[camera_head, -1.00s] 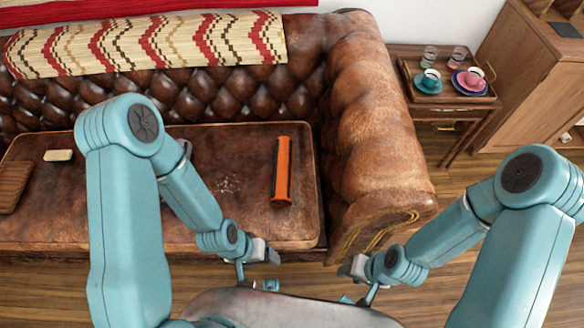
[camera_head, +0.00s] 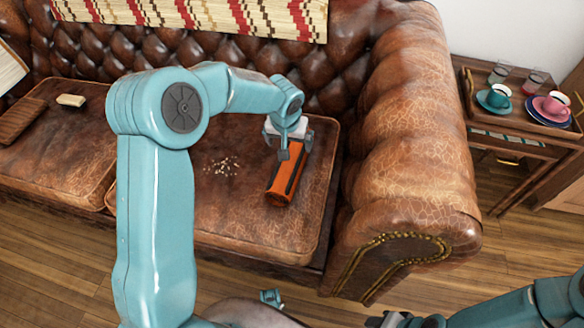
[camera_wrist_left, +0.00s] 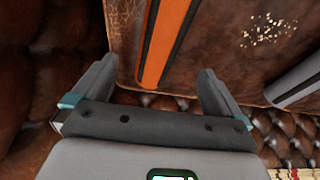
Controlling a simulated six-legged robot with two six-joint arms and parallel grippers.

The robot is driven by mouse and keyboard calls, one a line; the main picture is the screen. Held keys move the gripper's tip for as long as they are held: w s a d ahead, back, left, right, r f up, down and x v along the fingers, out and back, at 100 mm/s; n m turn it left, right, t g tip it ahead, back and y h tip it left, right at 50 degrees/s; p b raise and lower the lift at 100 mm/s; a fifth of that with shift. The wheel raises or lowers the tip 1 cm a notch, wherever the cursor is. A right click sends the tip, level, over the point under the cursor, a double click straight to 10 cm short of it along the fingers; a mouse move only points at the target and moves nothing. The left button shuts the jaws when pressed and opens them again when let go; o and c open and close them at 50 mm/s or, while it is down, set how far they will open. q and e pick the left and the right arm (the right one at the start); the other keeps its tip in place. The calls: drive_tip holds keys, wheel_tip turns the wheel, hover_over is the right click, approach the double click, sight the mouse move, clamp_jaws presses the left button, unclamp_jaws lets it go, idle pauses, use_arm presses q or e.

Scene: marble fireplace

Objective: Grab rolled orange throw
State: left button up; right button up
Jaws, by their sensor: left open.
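The rolled orange throw (camera_head: 281,186), orange with a dark band along its length, lies on the brown leather sofa seat. My left gripper (camera_head: 288,148) is above its far part and hides some of it. In the left wrist view, the throw (camera_wrist_left: 166,48) shows between the two spread fingers of the left gripper (camera_wrist_left: 157,70). No finger visibly presses on it, and I cannot tell how far above it they are. My right gripper (camera_head: 398,320) is cut off at the bottom edge of the head view, away from the sofa, and its fingers do not show.
The sofa's thick armrest (camera_head: 410,130) rises right of the throw, and its tufted backrest (camera_head: 195,50) stands behind. Pale crumbs (camera_head: 222,167) lie left of the throw. A side table with a tray (camera_head: 515,108), cups and glasses stands at the right.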

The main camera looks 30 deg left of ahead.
sight(291, 161)
use_arm(q)
drive_tip(key=b+x, duration=0.1)
drive_tip(key=x, duration=0.7)
drive_tip(key=shift+s+a, duration=0.15)
drive_tip(key=b+x, duration=0.2)
drive_tip(key=x, duration=0.4)
drive_tip(key=shift+a+f, duration=0.15)
drive_tip(key=shift+f, duration=0.05)
drive_tip(key=c, duration=0.8)
drive_tip(key=shift+c, duration=0.3)
drive_tip(key=shift+r, duration=0.1)
